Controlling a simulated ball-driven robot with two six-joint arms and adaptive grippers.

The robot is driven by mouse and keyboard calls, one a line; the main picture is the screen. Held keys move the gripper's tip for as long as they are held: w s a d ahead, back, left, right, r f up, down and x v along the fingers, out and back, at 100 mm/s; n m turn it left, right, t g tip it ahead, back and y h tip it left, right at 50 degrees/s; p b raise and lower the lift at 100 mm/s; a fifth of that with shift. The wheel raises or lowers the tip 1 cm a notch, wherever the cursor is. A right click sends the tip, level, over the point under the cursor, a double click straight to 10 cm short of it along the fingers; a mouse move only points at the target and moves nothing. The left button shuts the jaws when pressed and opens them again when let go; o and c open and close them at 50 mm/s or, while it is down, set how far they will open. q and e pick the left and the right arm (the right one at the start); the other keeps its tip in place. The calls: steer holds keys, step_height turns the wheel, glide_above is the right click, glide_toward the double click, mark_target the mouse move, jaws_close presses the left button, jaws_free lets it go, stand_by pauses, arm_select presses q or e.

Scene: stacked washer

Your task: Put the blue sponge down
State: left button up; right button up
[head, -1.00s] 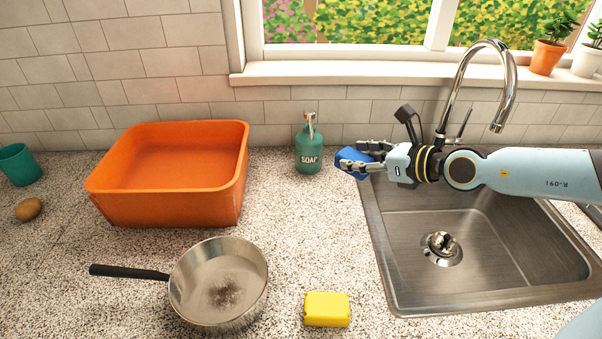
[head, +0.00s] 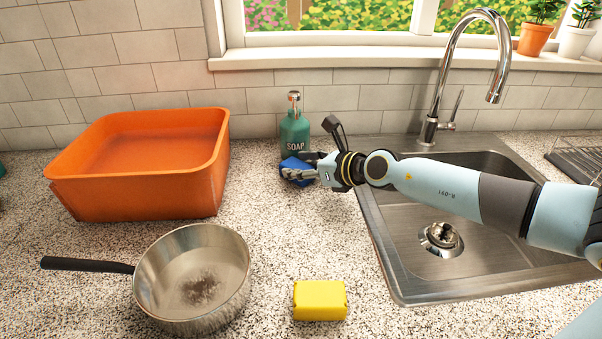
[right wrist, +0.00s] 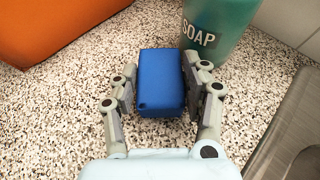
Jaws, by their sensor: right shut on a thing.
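The blue sponge (head: 296,171) is in my right gripper (head: 299,174), at the counter area just in front of the green soap bottle in the head view. In the right wrist view the sponge (right wrist: 162,82) sits between the two fingers of the gripper (right wrist: 161,95), which is shut on it. Speckled counter shows around the sponge; I cannot tell whether its underside touches the counter. The left gripper is not in view.
The soap bottle (head: 295,132) stands right behind the sponge, very close in the right wrist view. An orange basin (head: 140,185) is to the left, a steel pan (head: 195,285) and a yellow sponge (head: 320,300) nearer. The sink (head: 400,270) lies right.

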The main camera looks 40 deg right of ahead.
steer(key=shift+r, duration=0.1)
steer(key=o, duration=0.9)
steer(key=shift+s+r, duration=0.15)
steer(key=shift+s, duration=0.05)
steer(key=p+v, duration=0.5)
steer(key=v, duration=0.6)
steer(key=shift+s, duration=0.35)
